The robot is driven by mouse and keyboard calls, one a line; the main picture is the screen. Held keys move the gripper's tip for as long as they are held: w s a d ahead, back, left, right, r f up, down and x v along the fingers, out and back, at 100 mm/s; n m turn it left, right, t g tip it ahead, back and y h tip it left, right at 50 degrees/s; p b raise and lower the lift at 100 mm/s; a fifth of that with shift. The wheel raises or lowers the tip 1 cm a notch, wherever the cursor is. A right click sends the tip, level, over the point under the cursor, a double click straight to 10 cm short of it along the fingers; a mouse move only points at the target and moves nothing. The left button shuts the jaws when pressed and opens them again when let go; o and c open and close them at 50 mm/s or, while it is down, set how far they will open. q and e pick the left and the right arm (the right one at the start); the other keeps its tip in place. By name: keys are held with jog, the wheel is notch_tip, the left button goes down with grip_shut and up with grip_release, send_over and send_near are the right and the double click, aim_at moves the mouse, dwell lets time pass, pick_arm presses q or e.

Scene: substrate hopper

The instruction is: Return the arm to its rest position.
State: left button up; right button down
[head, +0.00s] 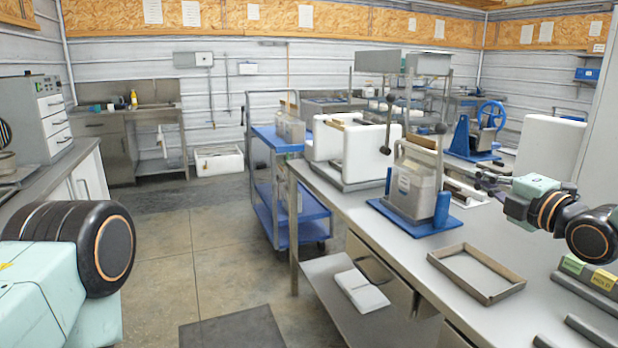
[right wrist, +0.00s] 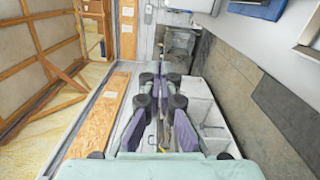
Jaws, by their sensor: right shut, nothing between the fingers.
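My right arm comes in from the right edge of the head view over the grey bench (head: 400,262). Its gripper (head: 483,180) points left, beside the hopper-like grey box (head: 416,190) on a blue base. In the picture the fingers overlap the area just right of that box; I cannot tell the exact gap. In the right wrist view the gripper (right wrist: 159,84) has its fingers close together with nothing held. Of my left arm only a rounded joint and pale green link show at the lower left; its gripper is out of view.
An empty rectangular frame (head: 476,272) lies on the bench in front. Green and yellow labelled blocks (head: 588,272) are at the right. White containers (head: 350,143) and a blue-wheeled device (head: 475,135) stand farther back. A blue cart (head: 285,185) stands left of the bench; the floor there is open.

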jog(key=s+a+f+m+g+h, duration=0.15)
jog(key=s+f+m, duration=0.25)
jog(key=f+m, duration=0.4)
jog(key=s+a+f+m+g+h, duration=0.1)
jog(key=s+a+f+m+g, duration=0.25)
jog(key=f+m, duration=0.45)
jog(key=s+a+f+m+g+h, duration=0.15)
jog(key=s+f+m, duration=0.35)
jog(key=f, duration=0.6)
jog(key=s+f+m+g, duration=0.1)
jog(key=s+f+g, duration=0.2)
jog(key=s+f, duration=0.3)
jog(key=s+a+f+g+h, duration=0.1)
jog(key=s+f+g, duration=0.3)
jog(key=s, duration=1.2)
jog(key=s+a+f+m+g+h, duration=0.1)
jog(key=s+f+g, duration=0.2)
jog(key=s+f, duration=0.4)
jog(key=s, duration=0.4)
jog(key=shift+a+f+m, duration=0.2)
jog(key=shift+f+m, duration=0.1)
jog(key=shift+f, duration=0.1)
jog(key=shift+g, duration=0.25)
